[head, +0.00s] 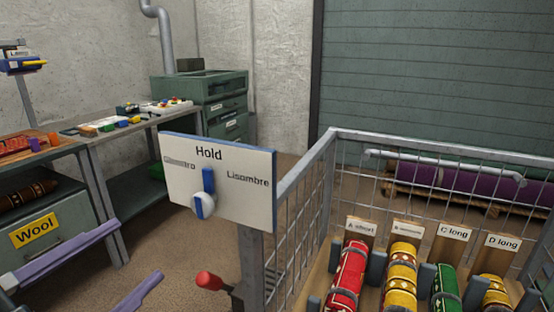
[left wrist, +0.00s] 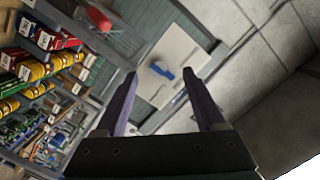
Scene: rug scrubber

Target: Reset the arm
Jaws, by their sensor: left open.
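My left gripper (head: 140,247) shows at the lower left of the head view, its two purple fingers spread apart with nothing between them. In the left wrist view the same gripper (left wrist: 160,72) is open and empty, its fingers pointing toward the white sign panel. The panel (head: 240,190) reads "Hold" at the top, "Lisombre" at the right and a hard-to-read word at the left. Its blue and white knob (head: 205,195) has its blue pointer upright toward "Hold". The knob also shows in the left wrist view (left wrist: 163,70). The gripper is apart from the panel. My right gripper is out of view.
A red-handled lever (head: 208,280) stands below the panel. A workbench (head: 100,135) with small items and a grey "Wool" drawer (head: 65,225) are at the left. Floor is open between bench and cage.

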